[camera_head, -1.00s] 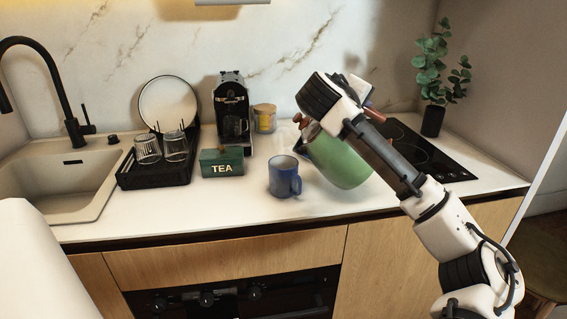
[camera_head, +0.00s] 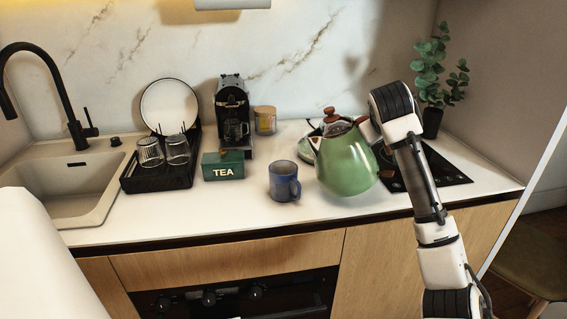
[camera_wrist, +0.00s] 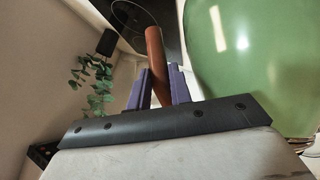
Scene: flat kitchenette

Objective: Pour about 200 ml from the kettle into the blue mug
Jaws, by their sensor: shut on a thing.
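The green kettle (camera_head: 347,165) is to the right of the blue mug (camera_head: 284,182) in the head view, with its spout pointing left toward the mug. The kettle is close to upright, leaning slightly left, and seems raised off the counter. The mug stands upright on the counter, handle toward the right front; its contents are too small to tell. In the wrist view my gripper (camera_wrist: 159,74) is shut on the kettle's brown handle (camera_wrist: 155,52), with the green body (camera_wrist: 250,60) on the right. My fingers are hidden in the head view. No stream of liquid shows.
A green TEA box (camera_head: 223,165) and a black dish rack (camera_head: 158,178) with glasses stand left of the mug. A coffee machine (camera_head: 232,115) and a jar (camera_head: 265,121) are behind. A black hob (camera_head: 440,168) and a plant (camera_head: 432,118) are right. The counter front is clear.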

